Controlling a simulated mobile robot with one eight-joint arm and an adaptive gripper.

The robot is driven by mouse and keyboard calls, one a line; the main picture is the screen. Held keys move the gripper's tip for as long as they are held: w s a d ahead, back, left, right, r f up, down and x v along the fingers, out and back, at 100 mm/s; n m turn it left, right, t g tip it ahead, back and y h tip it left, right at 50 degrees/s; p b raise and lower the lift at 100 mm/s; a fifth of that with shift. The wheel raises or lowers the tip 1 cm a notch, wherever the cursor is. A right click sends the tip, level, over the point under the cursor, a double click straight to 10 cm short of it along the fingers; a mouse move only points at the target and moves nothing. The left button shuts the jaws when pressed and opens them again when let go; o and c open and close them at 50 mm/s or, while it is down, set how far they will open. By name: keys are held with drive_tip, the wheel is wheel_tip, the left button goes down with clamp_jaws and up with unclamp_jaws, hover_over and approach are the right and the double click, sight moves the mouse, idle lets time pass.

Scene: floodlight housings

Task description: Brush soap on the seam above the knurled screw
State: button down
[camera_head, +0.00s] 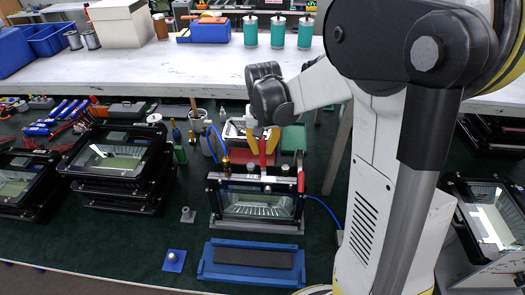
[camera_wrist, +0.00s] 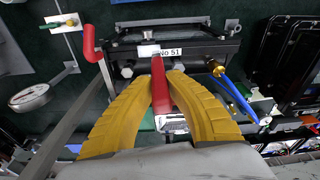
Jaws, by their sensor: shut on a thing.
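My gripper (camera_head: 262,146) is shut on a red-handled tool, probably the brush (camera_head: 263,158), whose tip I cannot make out. It holds the tool above the top edge of a black-framed floodlight housing (camera_head: 257,205). In the wrist view the yellow fingers (camera_wrist: 164,76) close on the red handle (camera_wrist: 160,88), beside a label reading No 51. Several small knobs and fittings stand along the housing's top, among them a brass one (camera_head: 225,165); it shows in the wrist view (camera_wrist: 218,70). I cannot tell which is the knurled screw. The seam is too small to make out.
A red lever (camera_head: 301,178) stands at the housing's right end. A blue hose (camera_head: 325,209) runs off to the right. A blue tray (camera_head: 222,262) lies in front. Stacked housings (camera_head: 115,160) stand left. A pressure gauge (camera_wrist: 30,97) shows in the wrist view.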

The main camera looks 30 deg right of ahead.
drive_tip(key=shift+w+r, duration=0.15)
drive_tip(key=shift+r, duration=0.35)
drive_tip(key=shift+r+p, duration=1.7)
drive_tip(key=shift+r, duration=0.6)
